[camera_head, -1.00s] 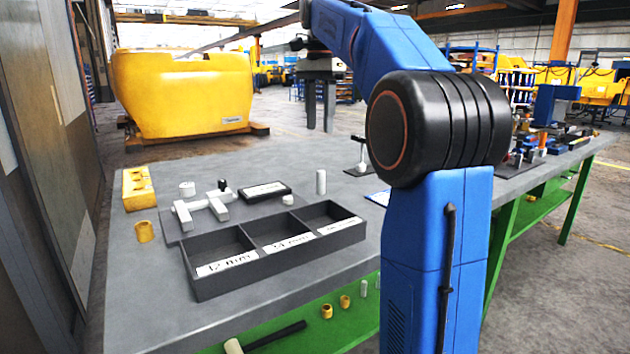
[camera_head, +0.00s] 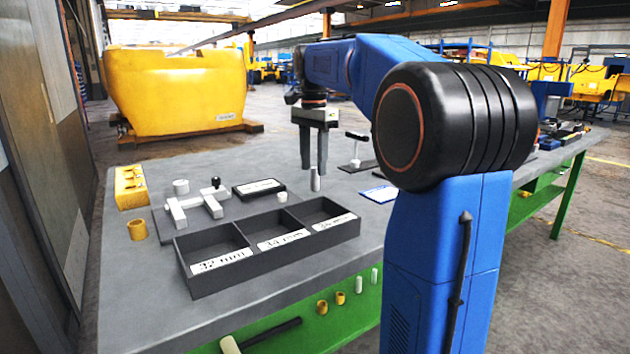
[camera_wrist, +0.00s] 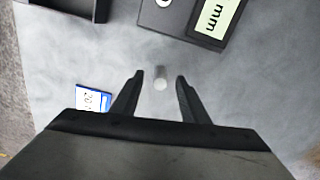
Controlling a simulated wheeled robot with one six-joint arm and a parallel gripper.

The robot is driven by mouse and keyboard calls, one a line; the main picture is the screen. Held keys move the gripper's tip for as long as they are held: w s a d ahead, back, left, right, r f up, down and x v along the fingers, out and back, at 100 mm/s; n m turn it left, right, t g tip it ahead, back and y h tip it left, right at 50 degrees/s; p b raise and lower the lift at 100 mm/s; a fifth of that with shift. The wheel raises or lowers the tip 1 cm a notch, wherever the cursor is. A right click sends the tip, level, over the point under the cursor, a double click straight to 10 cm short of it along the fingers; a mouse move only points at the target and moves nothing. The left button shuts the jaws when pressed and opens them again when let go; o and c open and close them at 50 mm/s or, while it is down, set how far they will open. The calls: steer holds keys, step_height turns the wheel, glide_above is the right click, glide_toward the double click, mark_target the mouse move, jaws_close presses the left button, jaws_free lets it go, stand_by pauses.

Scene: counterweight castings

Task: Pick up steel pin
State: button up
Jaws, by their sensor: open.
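The steel pin (camera_head: 315,180) is a small light-grey cylinder standing upright on the grey bench top. In the wrist view the pin (camera_wrist: 161,78) shows nearly end-on, between and slightly beyond the two dark fingertips. My gripper (camera_head: 314,172) points down above the bench, its fingers spread on either side of the pin's upper part in the head view. In the wrist view my gripper (camera_wrist: 156,76) is open and empty, with a gap between each finger and the pin.
A dark three-compartment tray (camera_head: 270,268) with size labels stands in front. A grey plate with a white fixture (camera_head: 195,207), a dark labelled box (camera_head: 259,188) and a yellow ring (camera_head: 137,229) are to the left. A blue-edged card (camera_head: 380,194) lies to the right.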

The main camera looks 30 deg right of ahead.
mark_target(315, 168)
steer(key=f, duration=0.5)
steer(key=shift+w+d, duration=0.1)
steer(key=shift+d, duration=0.15)
jaws_close()
